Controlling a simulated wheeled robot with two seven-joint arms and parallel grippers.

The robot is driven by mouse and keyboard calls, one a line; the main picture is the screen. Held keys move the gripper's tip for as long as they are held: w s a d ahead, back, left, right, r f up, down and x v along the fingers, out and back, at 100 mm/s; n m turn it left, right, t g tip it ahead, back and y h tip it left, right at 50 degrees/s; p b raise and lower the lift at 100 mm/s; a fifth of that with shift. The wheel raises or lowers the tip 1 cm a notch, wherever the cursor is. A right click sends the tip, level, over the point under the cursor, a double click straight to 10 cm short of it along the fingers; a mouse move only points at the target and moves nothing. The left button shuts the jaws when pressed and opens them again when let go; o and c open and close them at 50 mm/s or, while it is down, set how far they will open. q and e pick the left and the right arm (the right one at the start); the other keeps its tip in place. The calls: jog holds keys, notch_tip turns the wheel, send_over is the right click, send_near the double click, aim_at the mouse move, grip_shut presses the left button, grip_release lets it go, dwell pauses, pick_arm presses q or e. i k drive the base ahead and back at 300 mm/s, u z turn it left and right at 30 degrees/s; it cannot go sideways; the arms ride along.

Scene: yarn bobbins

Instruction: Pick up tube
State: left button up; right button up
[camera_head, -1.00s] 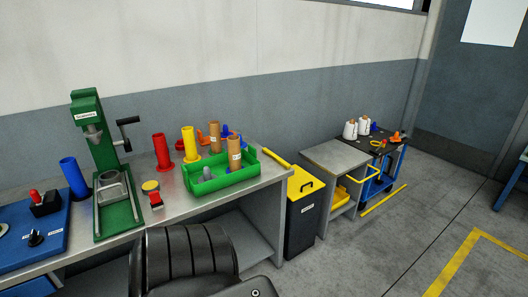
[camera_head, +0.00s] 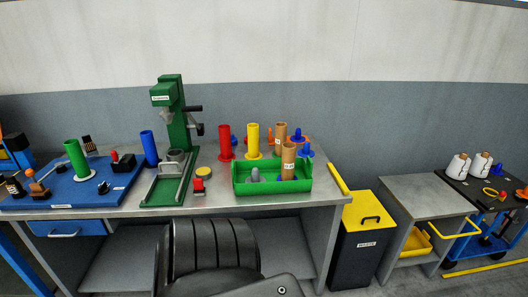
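Several tubes stand on the metal workbench (camera_head: 130,206). A red tube (camera_head: 225,142) and a yellow tube (camera_head: 253,140) stand upright on flanged bases behind the green tray. Two brown cardboard tubes show there: one (camera_head: 289,160) is at the green tray (camera_head: 270,188), the other (camera_head: 280,136) is behind it. A blue tube (camera_head: 150,148) leans slightly left of the green press, and a green tube (camera_head: 76,158) tilts on the blue board. Which tube the task means cannot be told.
A green press (camera_head: 172,130) stands on the bench, with a red-and-yellow button piece beside it. A black waste bin (camera_head: 358,245) with a yellow lid, a grey side table (camera_head: 425,194) and a cart with white bobbins (camera_head: 458,166) stand right. A dark part of mine fills the bottom centre.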

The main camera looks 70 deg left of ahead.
aim_at(288, 163)
jog(key=u, duration=0.7)
jog(key=i, duration=0.65)
jog(key=u, duration=0.6)
